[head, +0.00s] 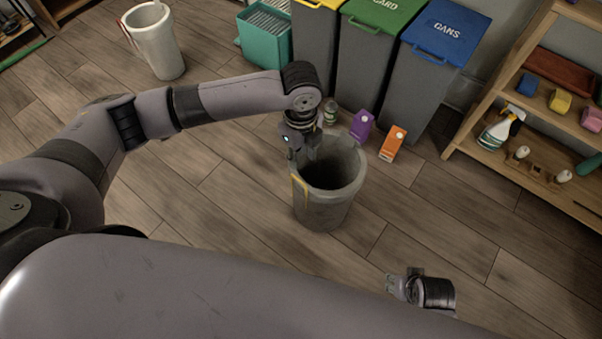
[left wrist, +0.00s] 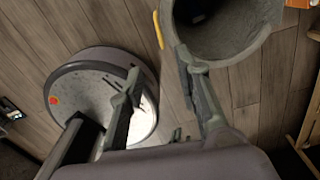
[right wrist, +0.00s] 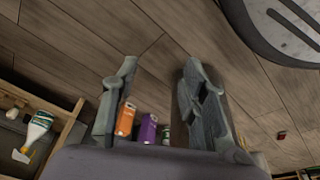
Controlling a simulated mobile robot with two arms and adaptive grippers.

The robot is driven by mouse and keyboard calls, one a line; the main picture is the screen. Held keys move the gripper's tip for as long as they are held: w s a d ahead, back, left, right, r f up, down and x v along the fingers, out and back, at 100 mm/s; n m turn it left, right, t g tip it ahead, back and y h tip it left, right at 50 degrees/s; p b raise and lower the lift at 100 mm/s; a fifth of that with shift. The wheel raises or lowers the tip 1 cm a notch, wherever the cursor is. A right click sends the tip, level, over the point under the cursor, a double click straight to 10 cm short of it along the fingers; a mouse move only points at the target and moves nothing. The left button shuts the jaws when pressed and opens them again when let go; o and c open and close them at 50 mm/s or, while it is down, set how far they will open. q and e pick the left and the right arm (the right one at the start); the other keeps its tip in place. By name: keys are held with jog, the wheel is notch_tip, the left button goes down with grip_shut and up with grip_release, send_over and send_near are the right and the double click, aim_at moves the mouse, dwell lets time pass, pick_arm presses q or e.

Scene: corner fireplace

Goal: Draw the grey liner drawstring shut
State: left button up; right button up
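The bin (head: 322,212) stands on the wood floor with a grey liner (head: 345,157) folded over its rim; its inside is dark. A yellow drawstring (head: 299,190) hangs on the liner's left side. It also shows at the rim in the left wrist view (left wrist: 158,30). My left gripper (head: 303,152) is at the back left rim of the bin, with its fingers apart. One finger shows close to the liner's rim in the left wrist view (left wrist: 160,92); whether it touches is unclear. My right gripper (head: 392,284) is low, right of and in front of the bin, open and empty.
A purple carton (head: 361,126), an orange carton (head: 393,143) and a small jar (head: 330,111) stand behind the bin. Lidded sorting bins (head: 410,80) stand further back. A wooden shelf (head: 480,145) is at right, a white bin (head: 157,45) at back left. Floor in front is clear.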

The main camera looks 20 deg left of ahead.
aim_at(301, 181)
pick_arm(q)
notch_tip(301, 181, down, 11)
jog(key=b, duration=0.2)
jog(key=shift+b, duration=0.35)
jog(key=shift+f, duration=0.5)
pick_arm(e)
jog(key=w+v, duration=0.2)
jog(key=v, duration=0.9)
jog(key=shift+w+r+t, duration=0.25)
jog(key=shift+r+t, duration=0.15)
pick_arm(q)
grip_shut()
jog(key=shift+r, duration=0.15)
pick_arm(e)
jog(key=shift+w, duration=0.1)
